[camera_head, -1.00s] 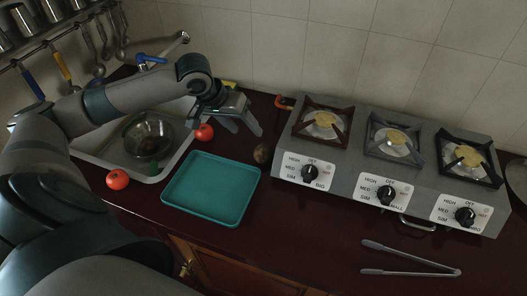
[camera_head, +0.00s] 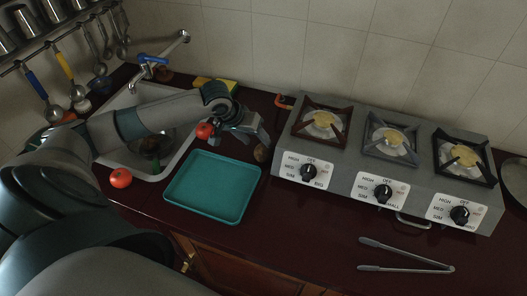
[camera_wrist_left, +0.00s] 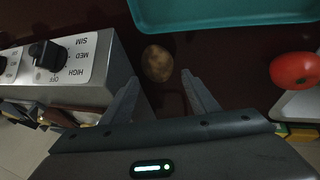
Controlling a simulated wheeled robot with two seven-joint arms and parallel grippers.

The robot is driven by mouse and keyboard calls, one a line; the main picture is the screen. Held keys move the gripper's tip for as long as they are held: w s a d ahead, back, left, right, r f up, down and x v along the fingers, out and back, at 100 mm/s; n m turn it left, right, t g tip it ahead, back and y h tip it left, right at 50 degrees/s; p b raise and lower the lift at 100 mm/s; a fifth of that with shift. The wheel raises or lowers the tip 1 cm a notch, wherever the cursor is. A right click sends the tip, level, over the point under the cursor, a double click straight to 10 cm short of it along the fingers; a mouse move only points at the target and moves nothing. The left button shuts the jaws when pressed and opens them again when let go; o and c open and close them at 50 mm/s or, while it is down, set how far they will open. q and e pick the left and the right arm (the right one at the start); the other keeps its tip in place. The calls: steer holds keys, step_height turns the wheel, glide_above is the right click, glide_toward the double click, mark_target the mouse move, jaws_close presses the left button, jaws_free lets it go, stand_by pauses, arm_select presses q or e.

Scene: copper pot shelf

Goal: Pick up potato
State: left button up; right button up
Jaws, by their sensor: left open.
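The potato (camera_head: 261,153) is a small brown lump on the dark red counter, between the teal tray and the stove. In the left wrist view the potato (camera_wrist_left: 157,63) lies just beyond the fingertips, roughly in line with the gap between them. My left gripper (camera_head: 260,139) is open and empty, low over the counter at the potato's far side. Both its fingers (camera_wrist_left: 158,82) show apart in the left wrist view, not touching the potato. My right gripper is not in view.
The teal tray (camera_head: 212,187) lies left of the potato; the grey stove (camera_head: 340,190) stands close on its right. One tomato (camera_head: 204,131) is beside my left gripper, another (camera_head: 120,178) by the sink's (camera_head: 168,168) front edge. Tongs (camera_head: 405,257) lie at front right.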

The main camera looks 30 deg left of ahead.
mark_target(261, 147)
arm_select(q)
steer(key=p+x, duration=0.2)
steer(key=x, duration=0.1)
steer(key=shift+s+d+f, duration=0.1)
steer(key=shift+d+f, duration=0.2)
steer(key=shift+w+f, duration=0.25)
steer(key=shift+f, duration=0.4)
steer(key=c, duration=0.9)
steer(key=shift+r, duration=0.1)
steer(key=shift+r, duration=0.7)
step_height(261, 147, up, 17)
steer(key=b, duration=0.4)
steer(key=shift+f, duration=0.2)
steer(key=shift+d+f+b, duration=0.1)
steer(key=shift+d+b, duration=0.05)
steer(key=shift+b, duration=0.15)
